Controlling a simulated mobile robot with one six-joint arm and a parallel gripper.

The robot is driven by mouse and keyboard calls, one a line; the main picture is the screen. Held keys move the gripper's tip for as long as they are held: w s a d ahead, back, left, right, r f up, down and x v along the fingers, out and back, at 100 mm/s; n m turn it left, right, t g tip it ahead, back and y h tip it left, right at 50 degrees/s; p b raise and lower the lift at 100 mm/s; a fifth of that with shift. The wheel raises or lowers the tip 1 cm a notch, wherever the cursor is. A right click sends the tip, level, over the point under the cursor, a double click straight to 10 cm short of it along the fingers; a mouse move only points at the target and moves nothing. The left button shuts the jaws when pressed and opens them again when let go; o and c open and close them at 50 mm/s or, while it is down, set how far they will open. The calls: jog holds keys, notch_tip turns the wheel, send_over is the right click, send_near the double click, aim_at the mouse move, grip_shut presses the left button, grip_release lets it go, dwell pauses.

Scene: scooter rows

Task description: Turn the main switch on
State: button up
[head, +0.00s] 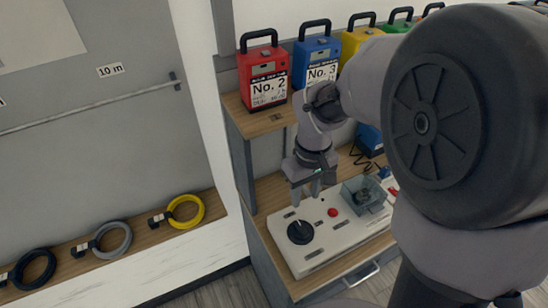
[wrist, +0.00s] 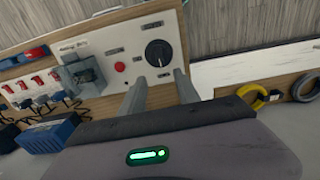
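A white switch panel (head: 318,255) lies on the wooden bench top. It bears a round black rotary knob (head: 301,232) with a pale pointer mark, a small red button (head: 332,212) and a clear-covered box (head: 366,194). The knob also shows in the wrist view (wrist: 158,53), with the red button (wrist: 120,67) to its left. The panel labels are too small to read, so I cannot tell which control is the main switch. My gripper (head: 307,194) is above the panel behind the knob, fingers apart and empty. In the wrist view, its fingertips (wrist: 160,79) point toward the knob without touching it.
Red (head: 264,75), blue (head: 316,62) and other coloured cases stand on a shelf above the bench. Red switches (wrist: 38,82) and a blue battery-like box (wrist: 50,133) are beside the panel. Coiled cables, including a yellow one (head: 185,212), lie on a ledge at left.

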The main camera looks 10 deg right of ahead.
aim_at(302, 227)
jog(key=f+b, duration=0.2)
jog(key=f, duration=0.5)
jog(key=f+b, duration=0.3)
jog(key=f, duration=0.5)
jog(key=shift+s+d+f+b, duration=0.1)
jog(key=shift+d+f+b, duration=0.1)
jog(key=shift+b, duration=0.1)
jog(key=shift+r, duration=0.1)
jog(key=shift+c, duration=0.2)
grip_shut()
